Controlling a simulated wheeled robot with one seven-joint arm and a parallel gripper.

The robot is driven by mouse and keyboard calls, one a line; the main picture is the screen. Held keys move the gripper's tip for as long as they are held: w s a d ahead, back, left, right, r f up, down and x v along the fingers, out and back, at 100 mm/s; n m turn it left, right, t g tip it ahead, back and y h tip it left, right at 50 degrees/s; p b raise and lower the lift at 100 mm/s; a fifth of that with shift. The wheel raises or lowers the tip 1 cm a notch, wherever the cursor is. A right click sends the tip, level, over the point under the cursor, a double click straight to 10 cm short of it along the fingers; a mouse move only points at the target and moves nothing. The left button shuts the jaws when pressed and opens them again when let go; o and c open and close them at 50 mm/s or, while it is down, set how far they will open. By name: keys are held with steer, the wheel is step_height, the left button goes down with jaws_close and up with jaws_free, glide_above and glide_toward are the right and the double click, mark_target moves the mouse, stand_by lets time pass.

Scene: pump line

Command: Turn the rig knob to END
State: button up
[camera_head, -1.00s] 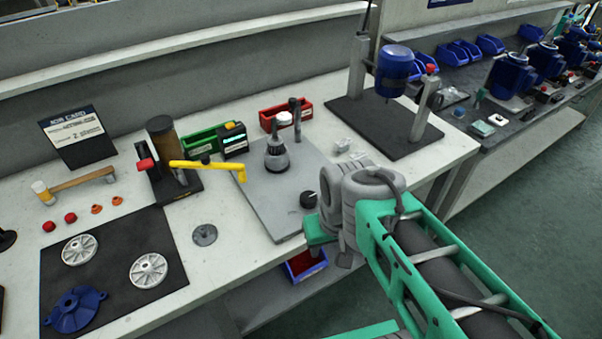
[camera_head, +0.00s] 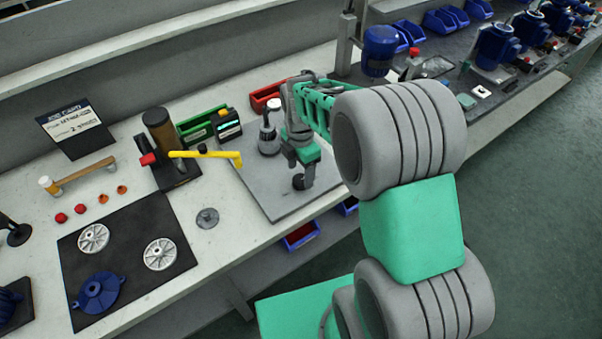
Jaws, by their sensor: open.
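The rig plate (camera_head: 262,185) is a grey slab on the white bench. A small dark knob (camera_head: 299,183) sits near its right front edge, partly covered by my arm's end. My gripper (camera_head: 303,167) is over the plate, pointing down just above or at the knob. The fingers are small and blend with the knob, so I cannot tell whether they touch it. The jaws are open. The END mark and the knob's pointer cannot be read. A dark grey fitting (camera_head: 268,138) stands upright on the plate, left of my wrist.
A yellow-handled lever (camera_head: 207,154) reaches toward the plate's left edge. A red bin (camera_head: 262,98) is farther back. A black mat (camera_head: 125,245) with wheel-like parts lies left.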

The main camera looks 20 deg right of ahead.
mark_target(300, 179)
steer(key=shift+f, duration=1.55)
steer(key=shift+c, duration=0.3)
steer(key=c, duration=1.3)
